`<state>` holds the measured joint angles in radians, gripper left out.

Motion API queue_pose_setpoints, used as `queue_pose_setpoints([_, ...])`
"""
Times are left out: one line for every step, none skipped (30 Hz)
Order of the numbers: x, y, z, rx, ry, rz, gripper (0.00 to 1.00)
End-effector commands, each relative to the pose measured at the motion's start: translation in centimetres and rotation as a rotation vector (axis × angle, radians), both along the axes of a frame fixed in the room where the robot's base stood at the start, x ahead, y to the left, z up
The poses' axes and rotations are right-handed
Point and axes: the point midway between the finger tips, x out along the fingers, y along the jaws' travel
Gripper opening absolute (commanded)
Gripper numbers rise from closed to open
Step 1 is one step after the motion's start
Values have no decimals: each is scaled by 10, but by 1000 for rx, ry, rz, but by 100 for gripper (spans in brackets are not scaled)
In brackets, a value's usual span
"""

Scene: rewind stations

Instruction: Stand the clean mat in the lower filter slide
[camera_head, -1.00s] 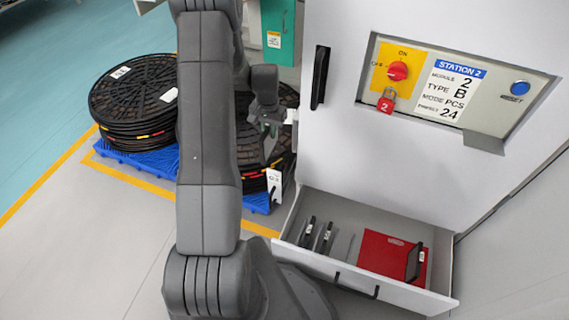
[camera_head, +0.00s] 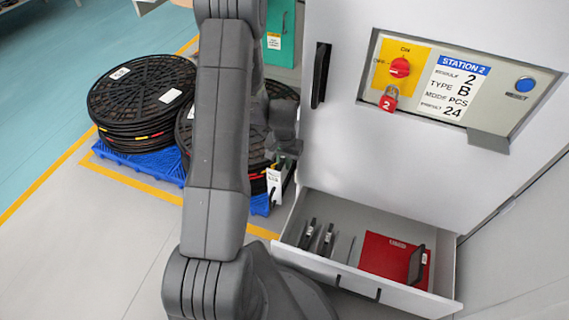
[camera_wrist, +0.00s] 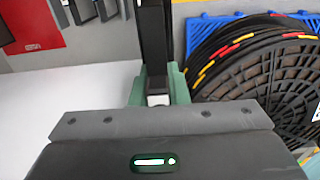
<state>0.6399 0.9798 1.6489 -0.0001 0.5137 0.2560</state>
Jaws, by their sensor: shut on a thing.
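My gripper (camera_head: 287,148) hangs beside the left edge of the white station cabinet, above and left of the open drawer. In the wrist view its green fingers (camera_wrist: 158,92) are shut on a thin dark plate (camera_wrist: 153,35), seen edge-on and pointing away from the wrist. It looks like a mat; whether it is the clean one I cannot tell. The open drawer (camera_head: 450,268) holds dark upright plates (camera_head: 317,236) with white labels at its left. A red panel (camera_head: 385,257) lies at its right, with a dark plate (camera_head: 417,263) upright. I cannot identify the lower filter slide.
The cabinet has a dark handle (camera_head: 320,75), a red switch (camera_head: 400,67) and a red padlock (camera_head: 388,99). Grey floor (camera_head: 95,235) is clear in front.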

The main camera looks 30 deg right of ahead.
Motion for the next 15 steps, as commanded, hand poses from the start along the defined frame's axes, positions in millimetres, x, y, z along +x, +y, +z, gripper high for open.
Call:
queue_pose_setpoints([-2,0,-3,0,0,-1,0])
queue_pose_setpoints([-2,0,-3,-1,-1,0,0])
queue_pose_setpoints([-2,0,-2,-2,-1,0,0])
queue_pose_setpoints([-2,0,-2,-2,-1,0,0])
queue_pose_setpoints([-2,0,-2,-2,-1,0,0])
queue_pose_setpoints([-2,0,-2,-1,-1,0,0])
queue_pose_setpoints([-2,0,-2,-1,-1,0,0])
queue_pose_setpoints([-2,0,-3,-1,-1,0,0])
queue_pose_setpoints([-2,0,-4,-1,-1,0,0])
queue_pose_setpoints([-2,0,-5,-1,-1,0,0])
queue_pose_setpoints([-2,0,-6,-1,-1,0,0])
queue_pose_setpoints([-2,0,-6,-1,-1,0,18])
queue_pose_setpoints([-2,0,-5,-1,-1,0,24])
queue_pose_setpoints([-2,0,-5,-1,-1,0,30])
queue_pose_setpoints([-2,0,-5,-1,-1,0,36])
